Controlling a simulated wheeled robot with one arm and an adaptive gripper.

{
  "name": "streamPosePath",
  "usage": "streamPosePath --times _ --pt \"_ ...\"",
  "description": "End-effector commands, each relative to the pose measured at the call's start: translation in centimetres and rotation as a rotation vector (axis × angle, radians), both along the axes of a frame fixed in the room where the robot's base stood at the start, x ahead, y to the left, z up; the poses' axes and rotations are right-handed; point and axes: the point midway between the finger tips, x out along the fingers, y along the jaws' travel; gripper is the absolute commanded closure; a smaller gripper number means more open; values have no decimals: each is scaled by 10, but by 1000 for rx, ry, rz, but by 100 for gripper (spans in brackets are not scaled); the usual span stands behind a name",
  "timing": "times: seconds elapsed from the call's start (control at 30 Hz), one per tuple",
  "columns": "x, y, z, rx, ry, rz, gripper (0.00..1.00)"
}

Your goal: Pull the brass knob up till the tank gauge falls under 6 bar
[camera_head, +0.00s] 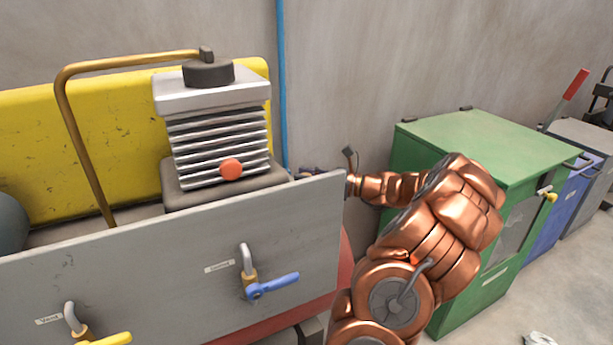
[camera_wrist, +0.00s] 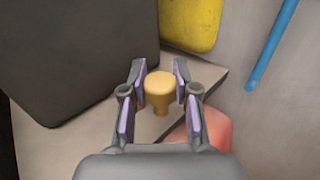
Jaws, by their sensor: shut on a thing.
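The brass knob (camera_wrist: 160,88) shows in the wrist view, upright, with a round head on a narrower stem. My gripper (camera_wrist: 160,68) has its two fingers on either side of the knob and is shut on it. In the head view my gripper (camera_head: 308,173) is only partly seen, behind the right end of the grey panel. The knob is hidden there. The red tank (camera_head: 346,262) shows beside and under the panel's right edge, and in the wrist view (camera_wrist: 216,130) below the knob. No tank gauge is visible in either view.
The grey panel (camera_head: 150,275) carries a blue-handled valve (camera_head: 272,286) and a yellow-handled valve (camera_head: 108,339). A finned compressor block (camera_head: 215,125) stands behind it, before a yellow guard (camera_head: 110,150). A blue pipe (camera_head: 282,80) runs up the wall. A green cabinet (camera_head: 480,150) stands right of my arm.

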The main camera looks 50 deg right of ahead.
Motion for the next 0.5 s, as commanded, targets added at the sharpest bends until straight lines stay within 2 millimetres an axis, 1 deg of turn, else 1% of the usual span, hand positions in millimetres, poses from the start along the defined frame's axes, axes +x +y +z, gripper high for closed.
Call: streamPosePath --times 0.1,0.5 --pt "0 0 5 -1 0 -1 100" --pt "0 0 15 -1 0 -1 100"
